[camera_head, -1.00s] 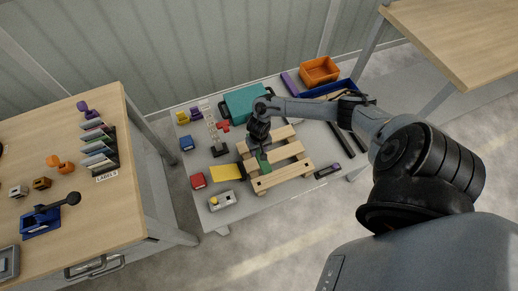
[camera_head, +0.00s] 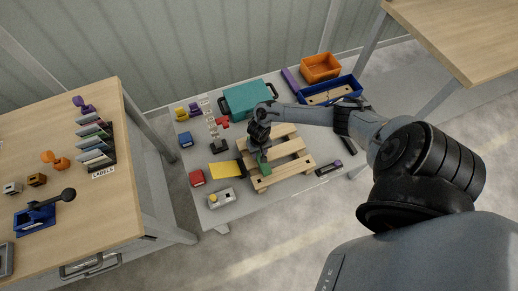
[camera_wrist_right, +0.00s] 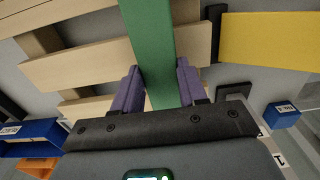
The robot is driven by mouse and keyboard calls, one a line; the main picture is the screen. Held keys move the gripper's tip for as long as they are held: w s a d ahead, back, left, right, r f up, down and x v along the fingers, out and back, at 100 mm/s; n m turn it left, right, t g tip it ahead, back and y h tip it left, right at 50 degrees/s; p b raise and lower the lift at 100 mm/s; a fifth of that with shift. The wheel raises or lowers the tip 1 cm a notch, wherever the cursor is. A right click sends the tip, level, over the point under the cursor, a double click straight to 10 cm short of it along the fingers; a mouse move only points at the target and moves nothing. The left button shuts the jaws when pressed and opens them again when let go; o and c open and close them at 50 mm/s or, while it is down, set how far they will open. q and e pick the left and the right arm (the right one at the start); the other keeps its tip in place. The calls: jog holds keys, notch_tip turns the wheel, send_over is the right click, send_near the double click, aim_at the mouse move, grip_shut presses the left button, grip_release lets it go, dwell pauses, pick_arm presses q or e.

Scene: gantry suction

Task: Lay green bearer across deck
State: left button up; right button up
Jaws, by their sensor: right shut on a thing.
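The green bearer (camera_wrist_right: 150,45) is a long flat bar. It runs between the purple fingers of my right gripper (camera_wrist_right: 160,80), which is shut on it. In the head view the same bearer (camera_head: 264,167) shows as a short green piece under the right gripper (camera_head: 261,158), near the left end of the deck. The deck is a pale wooden slatted pallet (camera_head: 291,148), also in the wrist view (camera_wrist_right: 78,65). The bearer overlaps the ends of the slats there. I cannot tell whether it touches them. The left gripper is not in view.
The deck lies on a low grey table (camera_head: 232,205). My right arm passes over the table's right side.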

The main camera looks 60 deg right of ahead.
dwell(0.6)
jog(key=shift+p, duration=0.4)
dwell(0.3)
jog(key=shift+p, duration=0.4)
dwell(1.0)
jog(key=shift+p, duration=0.5)
jog(key=shift+f+b, duration=0.65)
jog(key=shift+f, duration=0.45)
jog(key=o, duration=1.2)
jog(key=shift+r, duration=0.1)
